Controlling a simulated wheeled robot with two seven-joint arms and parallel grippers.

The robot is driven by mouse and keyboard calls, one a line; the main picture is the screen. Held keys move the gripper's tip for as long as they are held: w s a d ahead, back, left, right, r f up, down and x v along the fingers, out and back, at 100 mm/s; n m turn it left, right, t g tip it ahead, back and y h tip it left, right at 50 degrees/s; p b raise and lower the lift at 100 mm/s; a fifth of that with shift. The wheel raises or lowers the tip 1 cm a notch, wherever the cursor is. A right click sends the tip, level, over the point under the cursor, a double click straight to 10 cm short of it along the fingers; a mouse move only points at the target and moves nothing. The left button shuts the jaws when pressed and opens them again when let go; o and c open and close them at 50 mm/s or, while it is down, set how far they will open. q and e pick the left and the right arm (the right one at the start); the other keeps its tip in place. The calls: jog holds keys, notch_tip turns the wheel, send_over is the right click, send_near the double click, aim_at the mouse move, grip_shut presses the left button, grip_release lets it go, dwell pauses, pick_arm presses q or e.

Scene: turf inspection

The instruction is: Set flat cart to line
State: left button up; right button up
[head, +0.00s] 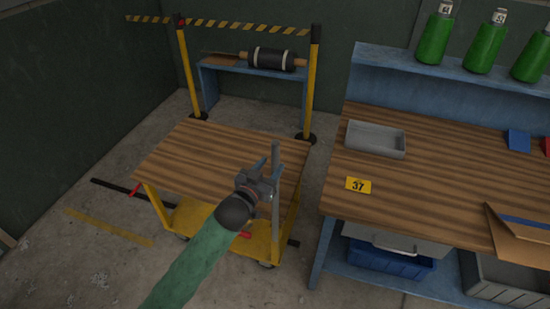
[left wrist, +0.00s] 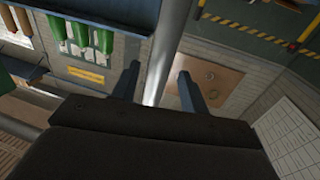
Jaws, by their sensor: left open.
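The flat cart (head: 205,150) has a striped wooden top and a yellow frame with a lower yellow deck (head: 192,214). A grey upright post (head: 276,212) stands at its right front side. My left gripper (head: 268,178) is at this post, above the cart's near right part. In the left wrist view the post (left wrist: 168,60) passes between the two open fingers (left wrist: 158,88); contact cannot be told. A yellow line (head: 108,228) lies on the floor left of the cart. A dark strip (head: 110,187) runs on the floor toward the cart. My right gripper is not in view.
A wooden workbench (head: 430,190) stands close on the right, with a grey tray (head: 375,140) and a yellow 37 tag (head: 358,185). Behind the cart are yellow posts (head: 190,70) with a striped barrier and a blue stand (head: 230,67).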

aim_at(273, 163)
pick_arm(q)
jog(key=shift+p+x, duration=0.4)
jog(key=shift+x, duration=1.3)
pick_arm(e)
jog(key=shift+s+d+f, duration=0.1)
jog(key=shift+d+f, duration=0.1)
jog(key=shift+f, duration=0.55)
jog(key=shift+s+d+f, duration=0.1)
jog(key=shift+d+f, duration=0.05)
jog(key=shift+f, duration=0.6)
pick_arm(q)
jog(key=shift+c, duration=0.3)
grip_shut()
